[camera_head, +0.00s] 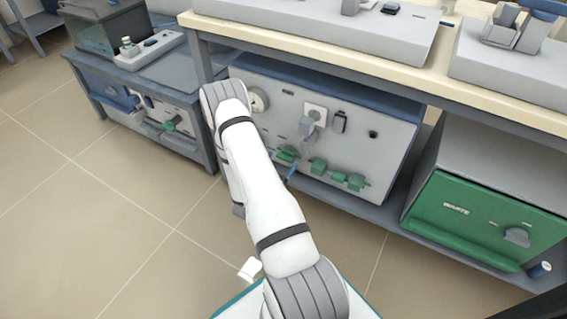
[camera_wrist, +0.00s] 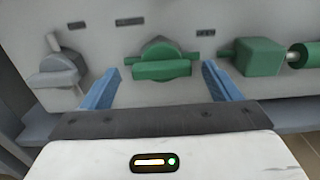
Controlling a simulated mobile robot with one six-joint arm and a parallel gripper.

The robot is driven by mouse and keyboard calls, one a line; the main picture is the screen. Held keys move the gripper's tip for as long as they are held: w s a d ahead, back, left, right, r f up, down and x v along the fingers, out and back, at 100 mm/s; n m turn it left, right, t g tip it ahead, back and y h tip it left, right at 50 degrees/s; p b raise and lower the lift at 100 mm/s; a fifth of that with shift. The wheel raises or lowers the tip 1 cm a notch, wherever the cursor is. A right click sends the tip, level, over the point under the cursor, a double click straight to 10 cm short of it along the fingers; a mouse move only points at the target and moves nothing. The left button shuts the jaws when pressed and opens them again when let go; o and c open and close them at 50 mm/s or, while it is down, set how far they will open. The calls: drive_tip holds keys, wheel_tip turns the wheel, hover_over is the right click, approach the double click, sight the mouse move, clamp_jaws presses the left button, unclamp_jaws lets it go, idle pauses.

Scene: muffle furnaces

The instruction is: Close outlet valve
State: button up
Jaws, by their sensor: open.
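A green valve knob (camera_wrist: 162,68) with a wide bar handle is on the pale front panel in the wrist view. Its bar lies about level. My gripper (camera_wrist: 160,72) is open, with one blue finger to the left of this knob and the other to the right. I see a gap on both sides and no grip on it. The small labels above are unreadable, so I cannot confirm which valve is the outlet. In the head view a green valve knob (camera_head: 287,154) shows low on the panel, beside a blue finger (camera_head: 292,172); my arm hides most of the gripper.
A grey knob (camera_wrist: 58,72) is left of the green knob, and a green block fitting (camera_wrist: 250,57) is close on the right. The furnace panel (camera_head: 355,152) stands under a bench top (camera_head: 340,55). The left floor is clear.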

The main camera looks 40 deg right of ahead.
drive_tip(key=shift+x, duration=0.85)
drive_tip(key=shift+c, duration=0.5)
